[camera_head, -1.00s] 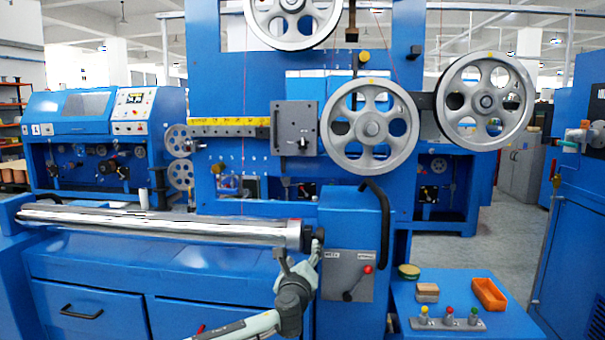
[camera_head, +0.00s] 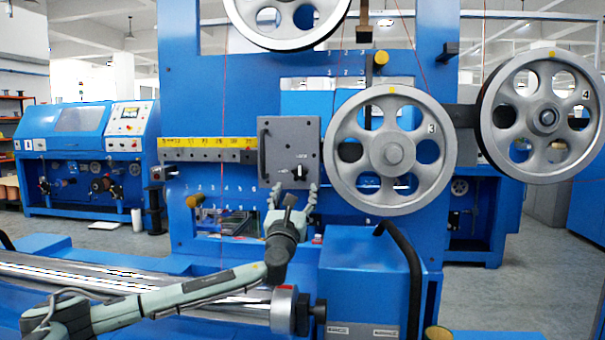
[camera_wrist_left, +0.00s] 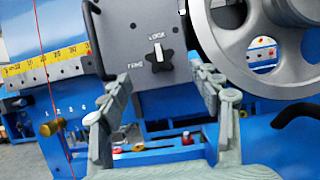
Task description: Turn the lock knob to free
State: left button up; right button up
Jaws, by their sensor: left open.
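The lock knob (camera_wrist_left: 158,61) is a black star-shaped knob with a white pointer, on a grey plate (camera_wrist_left: 133,20). In the left wrist view its pointer stands upright towards the word LOCK; another label sits to its lower left. In the head view the knob (camera_head: 299,172) is low on the grey plate (camera_head: 289,140). My left gripper (camera_head: 291,194) is open and empty just below the knob. In the wrist view the fingers of my left gripper (camera_wrist_left: 160,104) stand apart on either side below the knob, not touching it. My right gripper is not in view.
A large spoked pulley (camera_head: 392,150) stands close to the right of the plate. A yellow scale bar (camera_head: 210,143) runs to the left. A shiny roller (camera_head: 130,286) and a blue housing (camera_head: 362,275) with a black handle (camera_head: 408,275) lie below.

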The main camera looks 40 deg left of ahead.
aim_at(300, 173)
pick_arm(q)
jog(key=p+x, duration=0.1)
jog(key=x, duration=0.6)
jog(key=shift+r, duration=0.25)
jog(key=shift+w+a+r, duration=0.1)
jog(key=shift+w+a, duration=0.1)
jog(key=shift+w, duration=0.15)
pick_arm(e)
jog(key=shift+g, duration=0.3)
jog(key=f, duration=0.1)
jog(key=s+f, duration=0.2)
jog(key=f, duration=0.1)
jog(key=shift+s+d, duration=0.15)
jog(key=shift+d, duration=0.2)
pick_arm(q)
jog(key=shift+c, duration=0.3)
jog(key=c, duration=1.1)
